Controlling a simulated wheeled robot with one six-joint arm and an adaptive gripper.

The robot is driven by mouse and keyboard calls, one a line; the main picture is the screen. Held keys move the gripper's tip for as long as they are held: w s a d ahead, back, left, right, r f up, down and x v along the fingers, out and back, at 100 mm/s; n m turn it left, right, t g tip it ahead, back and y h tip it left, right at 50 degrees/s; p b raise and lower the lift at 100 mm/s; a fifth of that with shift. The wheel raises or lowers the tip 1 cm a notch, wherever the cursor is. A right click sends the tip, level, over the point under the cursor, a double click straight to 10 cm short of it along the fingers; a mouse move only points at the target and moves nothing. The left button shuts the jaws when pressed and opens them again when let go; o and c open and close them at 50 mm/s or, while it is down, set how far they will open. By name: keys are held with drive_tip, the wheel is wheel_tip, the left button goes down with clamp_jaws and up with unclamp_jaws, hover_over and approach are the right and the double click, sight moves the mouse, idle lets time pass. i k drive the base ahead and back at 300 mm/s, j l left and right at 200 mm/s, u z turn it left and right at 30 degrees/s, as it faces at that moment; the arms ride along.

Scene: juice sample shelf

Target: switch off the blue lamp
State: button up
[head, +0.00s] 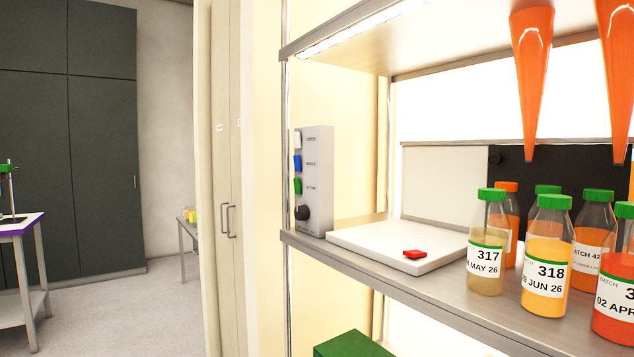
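A grey control box (318,180) stands upright at the left end of the shelf. Its left-facing side carries a white button (298,140), a blue button (297,163), a green button (298,186) and a black knob (302,213), one above another. The box's small labels are too small to read. I cannot tell whether a blue lamp is lit. My gripper (575,161) shows as orange tapered fingers pointing down at the upper right. They are spread apart with nothing between them, well to the right of the box. The upper part of my gripper is out of view.
A white slab with a red piece (414,254) lies right of the box. Several green-capped juice bottles (546,262) crowd the shelf's right. An upper shelf (350,40) overhangs. A metal post (286,130) stands at the shelf's left front corner.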

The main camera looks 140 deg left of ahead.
sight(296, 158)
drive_tip(key=u, duration=4.35)
